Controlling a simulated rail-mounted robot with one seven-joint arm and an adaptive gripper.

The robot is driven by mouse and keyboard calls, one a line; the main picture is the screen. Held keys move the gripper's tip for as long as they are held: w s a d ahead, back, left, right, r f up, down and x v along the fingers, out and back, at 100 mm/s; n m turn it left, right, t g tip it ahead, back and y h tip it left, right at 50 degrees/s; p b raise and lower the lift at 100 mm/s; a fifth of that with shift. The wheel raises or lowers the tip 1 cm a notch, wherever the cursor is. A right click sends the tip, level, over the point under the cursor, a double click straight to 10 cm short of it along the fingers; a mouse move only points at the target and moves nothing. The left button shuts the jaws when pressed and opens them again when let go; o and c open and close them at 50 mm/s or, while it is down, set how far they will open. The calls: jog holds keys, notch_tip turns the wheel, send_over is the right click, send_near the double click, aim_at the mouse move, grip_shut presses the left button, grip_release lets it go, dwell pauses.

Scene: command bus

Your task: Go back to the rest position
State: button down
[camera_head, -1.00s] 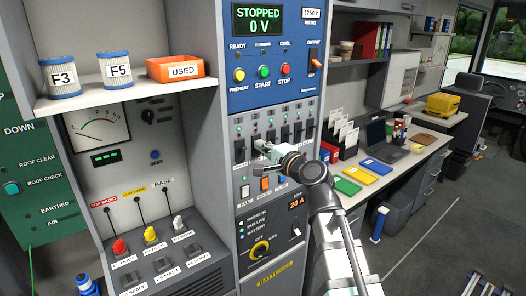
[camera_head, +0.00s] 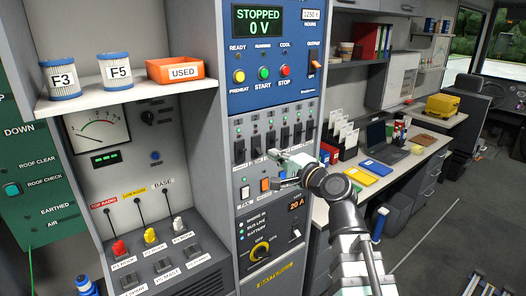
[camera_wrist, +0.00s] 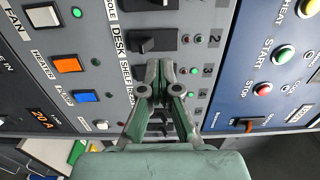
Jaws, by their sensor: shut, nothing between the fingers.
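My gripper (camera_head: 277,171) is in front of the grey switch panel (camera_head: 291,119), with my arm reaching up from the lower right. In the wrist view my gripper (camera_wrist: 163,97) has its fingers together and empty. It points at the row of black breaker switches (camera_wrist: 157,41), and its fingers hide some of them. I cannot tell whether the fingertips touch the panel. An orange switch (camera_wrist: 67,65) and a blue switch (camera_wrist: 84,97) show beside it in the wrist view.
The blue generator panel (camera_head: 256,101) above reads STOPPED, 0 V. A shelf (camera_head: 130,95) with two filters and an orange USED bin (camera_head: 175,70) juts out at left. A desk (camera_head: 345,204) with a laptop (camera_head: 383,142) and coloured folders stands at right. Floor at the lower right is mostly clear.

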jog(key=shift+s+d, duration=0.1)
jog(key=shift+s, duration=0.05)
jog(key=s+d+f+n+g+h, duration=0.1)
jog(key=d+f+n+g+h, duration=0.15)
jog(key=f, duration=1.15)
jog(key=d+f+n+g+h, duration=0.1)
jog(key=f+n+g+h, duration=0.25)
jog(key=f, duration=0.95)
jog(key=s+d+f+n+g+h, duration=0.1)
jog(key=s+d+f+g, duration=0.2)
jog(key=f, duration=0.7)
jog(key=s+d+f+n+g+h, duration=0.15)
jog(key=s+f, duration=0.35)
jog(key=f, duration=0.6)
jog(key=s+d+f+n+g+h, duration=0.1)
jog(key=s+d+f+g, duration=0.2)
jog(key=s+f, duration=0.5)
jog(key=s+d+f+g+h, duration=0.15)
jog(key=s+d+f, duration=0.25)
jog(key=s+f, duration=0.4)
jog(key=s+d+f+g, duration=0.1)
jog(key=s+f, duration=0.4)
jog(key=s, duration=0.5)
jog(key=s+d+f+g, duration=0.2)
jog(key=s+f+g, duration=0.2)
jog(key=s, duration=0.7)
jog(key=shift+f+g+h, duration=0.3)
jog(key=shift+f, duration=0.5)
jog(key=shift+w+n, duration=0.1)
jog(key=shift+n, duration=0.15)
